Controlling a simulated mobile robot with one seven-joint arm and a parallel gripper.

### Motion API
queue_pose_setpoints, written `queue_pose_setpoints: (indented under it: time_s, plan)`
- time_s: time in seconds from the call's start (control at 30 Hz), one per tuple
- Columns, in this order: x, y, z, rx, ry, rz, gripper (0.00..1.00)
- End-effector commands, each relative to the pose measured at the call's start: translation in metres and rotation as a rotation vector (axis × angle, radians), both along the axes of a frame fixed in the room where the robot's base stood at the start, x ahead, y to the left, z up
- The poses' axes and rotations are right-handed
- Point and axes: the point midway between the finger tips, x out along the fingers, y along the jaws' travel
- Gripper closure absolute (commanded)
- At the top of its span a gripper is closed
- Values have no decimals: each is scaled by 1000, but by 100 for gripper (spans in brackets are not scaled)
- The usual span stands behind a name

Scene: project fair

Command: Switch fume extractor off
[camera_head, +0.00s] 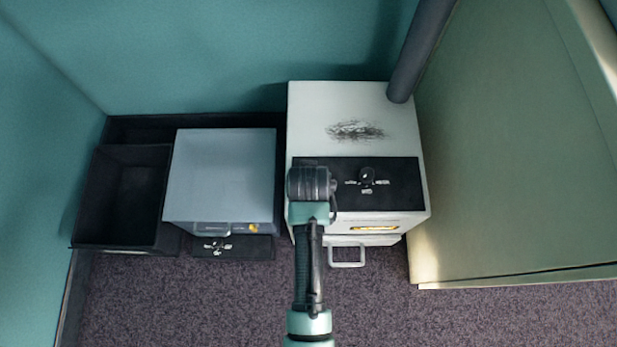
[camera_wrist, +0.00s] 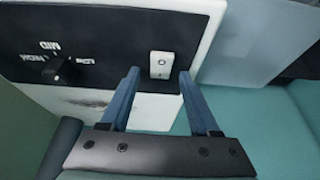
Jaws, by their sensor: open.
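The fume extractor (camera_head: 410,175) is a white box with a black panel on top and a grey pipe (camera_head: 415,55) rising behind it. I cannot tell which side of the switch is pressed. My gripper (camera_wrist: 159,73) is open and empty, its two blue fingers on either side of the switch in the picture. Whether they touch the panel is unclear. In the head view my wrist covers the panel's left part and hides the switch.
A blue-grey box (camera_head: 222,175) with its own small control panel (camera_head: 235,247) stands left of the extractor. A black open bin (camera_head: 125,190) is farther left. A beige panel (camera_head: 510,150) stands close on the right, and a teal wall (camera_head: 220,50) behind. Carpet (camera_head: 180,300) in front is clear.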

Motion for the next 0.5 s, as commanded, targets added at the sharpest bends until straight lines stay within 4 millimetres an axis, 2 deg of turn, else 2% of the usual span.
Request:
queue_pose_setpoints:
  time_s: [0.3,0.5]
  plan:
    - [1,0,-2,0,0,0,39]
    - [1,0,-2,0,0,0,75]
